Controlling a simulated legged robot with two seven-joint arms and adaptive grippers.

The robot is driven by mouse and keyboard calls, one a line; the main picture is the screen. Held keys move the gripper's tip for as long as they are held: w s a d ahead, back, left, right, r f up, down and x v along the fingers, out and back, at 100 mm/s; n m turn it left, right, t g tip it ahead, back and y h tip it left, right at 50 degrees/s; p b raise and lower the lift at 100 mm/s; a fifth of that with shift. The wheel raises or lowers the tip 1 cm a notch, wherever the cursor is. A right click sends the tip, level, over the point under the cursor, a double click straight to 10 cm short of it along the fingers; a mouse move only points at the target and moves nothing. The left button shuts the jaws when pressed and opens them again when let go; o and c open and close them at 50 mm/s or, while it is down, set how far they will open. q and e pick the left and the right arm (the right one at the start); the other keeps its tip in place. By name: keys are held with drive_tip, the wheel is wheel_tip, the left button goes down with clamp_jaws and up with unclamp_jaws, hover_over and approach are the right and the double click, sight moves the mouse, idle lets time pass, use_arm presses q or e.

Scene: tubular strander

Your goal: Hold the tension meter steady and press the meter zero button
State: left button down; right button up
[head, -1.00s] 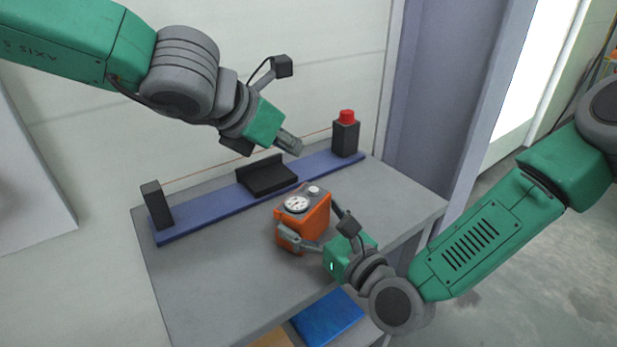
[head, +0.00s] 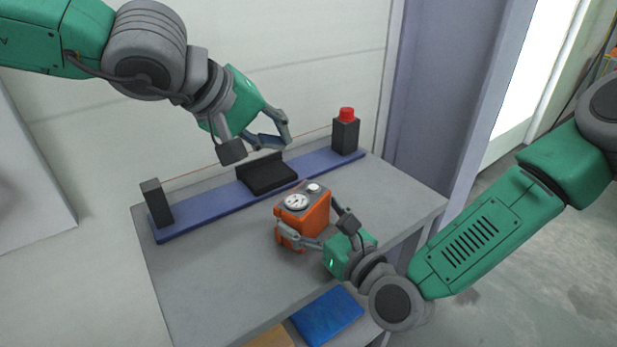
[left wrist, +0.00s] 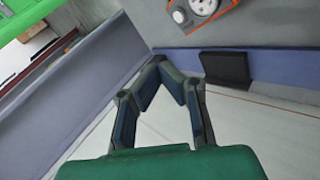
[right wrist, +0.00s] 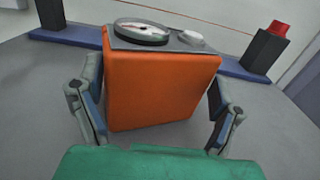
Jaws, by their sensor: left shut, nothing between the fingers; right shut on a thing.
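The orange tension meter (head: 303,221) stands upright on the grey table, with a round white dial (head: 297,202) and a pale round button (head: 313,188) on its grey top. My right gripper (head: 306,229) is shut on the meter's sides; the right wrist view shows the orange body (right wrist: 160,85) between its fingers. My left gripper (head: 281,144) is shut and empty, in the air above and behind the meter, over the blue rail. In the left wrist view its fingertips (left wrist: 168,66) meet, and the dial (left wrist: 203,5) and button (left wrist: 179,16) are at the top edge.
A blue rail (head: 215,208) lies along the table's back, with a black block (head: 267,176), a black post (head: 157,204) and a red-capped post (head: 346,133). A thin wire runs above it. A blue bin (head: 328,316) is below the table (head: 215,290). The front left tabletop is clear.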

use_arm(q)
drive_tip(key=m, duration=0.5)
drive_tip(key=s+r+m, duration=0.1)
drive_tip(key=m, duration=0.4)
drive_tip(key=a+m, duration=0.1)
drive_tip(key=m, duration=0.4)
drive_tip(key=shift+s+a+r+g, duration=0.1)
drive_tip(key=shift+s+r+g, duration=0.2)
drive_tip(key=shift+g, duration=0.1)
hover_over(307, 191)
wheel_tip(307, 191, down, 7)
drive_tip(key=shift+s, duration=0.15)
drive_tip(key=f, duration=0.2)
drive_tip(key=shift+d+f, duration=0.25)
drive_tip(key=shift+f, duration=0.05)
use_arm(e)
drive_tip(key=shift+d, duration=0.1)
use_arm(q)
drive_tip(key=shift+f, duration=0.5)
drive_tip(key=shift+a+f, duration=0.25)
drive_tip(key=shift+f, duration=0.05)
use_arm(e)
drive_tip(key=shift+a, duration=0.2)
